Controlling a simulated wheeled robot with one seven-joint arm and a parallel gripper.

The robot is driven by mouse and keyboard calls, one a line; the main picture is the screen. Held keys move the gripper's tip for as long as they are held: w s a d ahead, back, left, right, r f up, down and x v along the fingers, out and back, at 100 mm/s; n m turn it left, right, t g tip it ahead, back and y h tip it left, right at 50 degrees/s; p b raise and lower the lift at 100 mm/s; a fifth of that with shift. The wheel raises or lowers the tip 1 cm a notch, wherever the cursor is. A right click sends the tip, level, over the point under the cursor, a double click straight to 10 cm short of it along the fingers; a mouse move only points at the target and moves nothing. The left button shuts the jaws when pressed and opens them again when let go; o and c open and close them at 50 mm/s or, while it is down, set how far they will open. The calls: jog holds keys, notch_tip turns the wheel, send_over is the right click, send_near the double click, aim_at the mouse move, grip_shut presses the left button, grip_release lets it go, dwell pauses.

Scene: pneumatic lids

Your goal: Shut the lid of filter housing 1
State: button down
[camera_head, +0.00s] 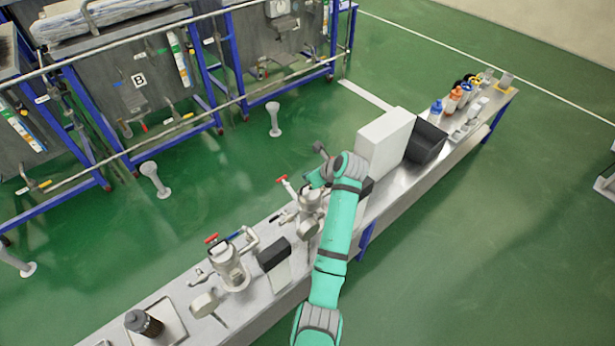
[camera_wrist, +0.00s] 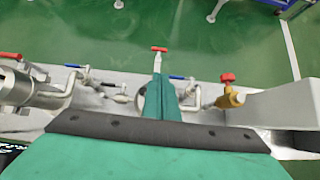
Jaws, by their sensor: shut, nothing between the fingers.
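Two metal filter housings stand on the long steel bench; I see no number on either. The left housing (camera_head: 231,268) is upright, with a red-handled valve (camera_head: 211,239) behind it. The other housing (camera_head: 309,212) is partly hidden by my teal arm, and I cannot tell how its lid stands. My gripper (camera_head: 316,181) is above this second housing, pointing left and down. In the wrist view my gripper (camera_wrist: 165,85) shows as narrow teal fingers, shut and empty, over the pipework. A metal cylindrical body (camera_wrist: 30,88) shows at the left there.
A white box (camera_head: 384,140) and a black bin (camera_head: 426,142) stand right of my arm. A dark block (camera_head: 273,254) sits between the housings. A brass valve with a red knob (camera_wrist: 230,92) is right of my gripper.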

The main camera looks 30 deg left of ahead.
notch_tip(320, 180, up, 12)
jog(key=shift+a, duration=0.25)
jog(key=s+d+f+n+t+h, duration=0.1)
jog(key=s+d+f+n+t, duration=0.15)
jog(key=d+f, duration=0.5)
jog(key=s+d+f+n+t+h, duration=0.1)
jog(key=s+d+f, duration=0.25)
jog(key=f, duration=0.65)
jog(key=s+d+f+n+t+h, duration=0.2)
jog(key=s+d+f+n, duration=0.2)
jog(key=s+d, duration=0.5)
jog(key=s+d+f+n+t+h, duration=0.1)
jog(key=s+d+f+n+t, duration=0.25)
jog(key=s+d, duration=0.5)
jog(key=s+d+r+n+t+h, duration=0.1)
jog(key=s+d+r+n, duration=0.1)
jog(key=s+r+n, duration=0.3)
jog(key=s+d+r+n+t+h, duration=0.1)
jog(key=s+r+n, duration=0.5)
jog(key=s+r, duration=0.6)
jog(key=s+d+t, duration=0.1)
jog(key=s, duration=0.6)
jog(key=shift+s+r+n+h, duration=0.15)
jog(key=shift+s+n+h, duration=0.15)
jog(key=shift+s+h, duration=0.1)
